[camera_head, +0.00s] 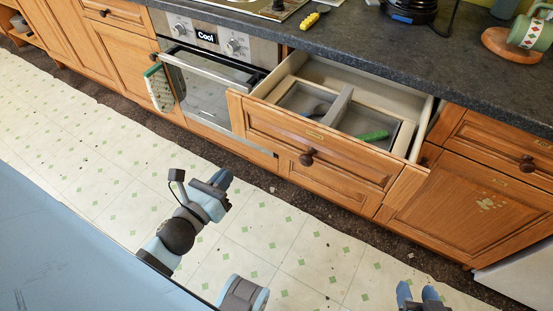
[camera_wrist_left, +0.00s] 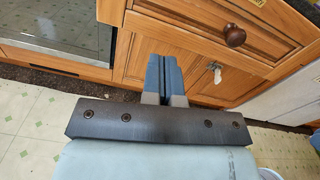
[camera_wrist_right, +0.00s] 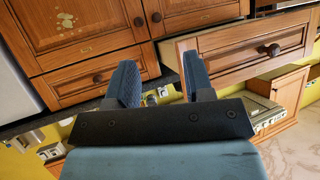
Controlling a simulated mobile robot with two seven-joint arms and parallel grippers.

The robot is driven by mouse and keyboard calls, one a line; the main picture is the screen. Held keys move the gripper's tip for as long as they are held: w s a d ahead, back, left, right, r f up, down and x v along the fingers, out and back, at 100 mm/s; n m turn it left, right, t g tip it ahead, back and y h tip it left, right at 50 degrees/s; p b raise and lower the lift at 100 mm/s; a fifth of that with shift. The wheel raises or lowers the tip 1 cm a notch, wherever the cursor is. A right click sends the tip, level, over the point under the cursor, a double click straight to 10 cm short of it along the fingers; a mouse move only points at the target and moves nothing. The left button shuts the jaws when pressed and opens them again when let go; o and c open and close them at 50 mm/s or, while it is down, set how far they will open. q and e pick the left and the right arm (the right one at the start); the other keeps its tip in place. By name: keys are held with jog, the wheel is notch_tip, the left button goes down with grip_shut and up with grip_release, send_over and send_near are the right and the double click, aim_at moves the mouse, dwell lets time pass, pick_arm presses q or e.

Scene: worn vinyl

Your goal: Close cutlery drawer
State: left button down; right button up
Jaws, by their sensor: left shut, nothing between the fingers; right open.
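The cutlery drawer (camera_head: 305,146) stands pulled out below the dark worktop in the head view. It has a wooden front with one round dark knob (camera_head: 307,158). Inside is a grey divided tray (camera_head: 341,105) with a green item (camera_head: 371,135) in its right part. My left gripper (camera_head: 222,180) is in front of the drawer, left of its knob and apart from it. It is shut and empty, and its closed fingers also show in the left wrist view (camera_wrist_left: 163,75). My right gripper (camera_head: 418,292) is open and empty at the bottom right, away from the drawer.
An oven (camera_head: 215,80) with a towel (camera_head: 158,88) on its handle is left of the drawer. A cabinet with a paw mark (camera_head: 490,203) is to the right. Worktop (camera_head: 400,50) overhangs the units. The tiled floor (camera_head: 300,255) in front is clear.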

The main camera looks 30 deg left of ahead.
aim_at(305, 83)
pick_arm(q)
jog(key=w, duration=0.4)
jog(key=w+m+b, duration=0.1)
jog(key=w, duration=0.3)
jog(key=w+m, duration=0.1)
jog(key=w, duration=0.4)
jog(key=shift+d+f, duration=0.25)
jog(key=shift+d, duration=0.1)
jog(key=shift+w, duration=0.6)
pick_arm(e)
jog(key=shift+s+f, duration=0.1)
jog(key=shift+f, duration=0.25)
pick_arm(q)
jog(key=shift+w+d+r, duration=0.1)
jog(key=shift+w, duration=0.35)
jog(key=w, duration=1.7)
jog(key=w+d, duration=0.1)
jog(key=w, duration=0.8)
jog(key=shift+b, duration=0.4)
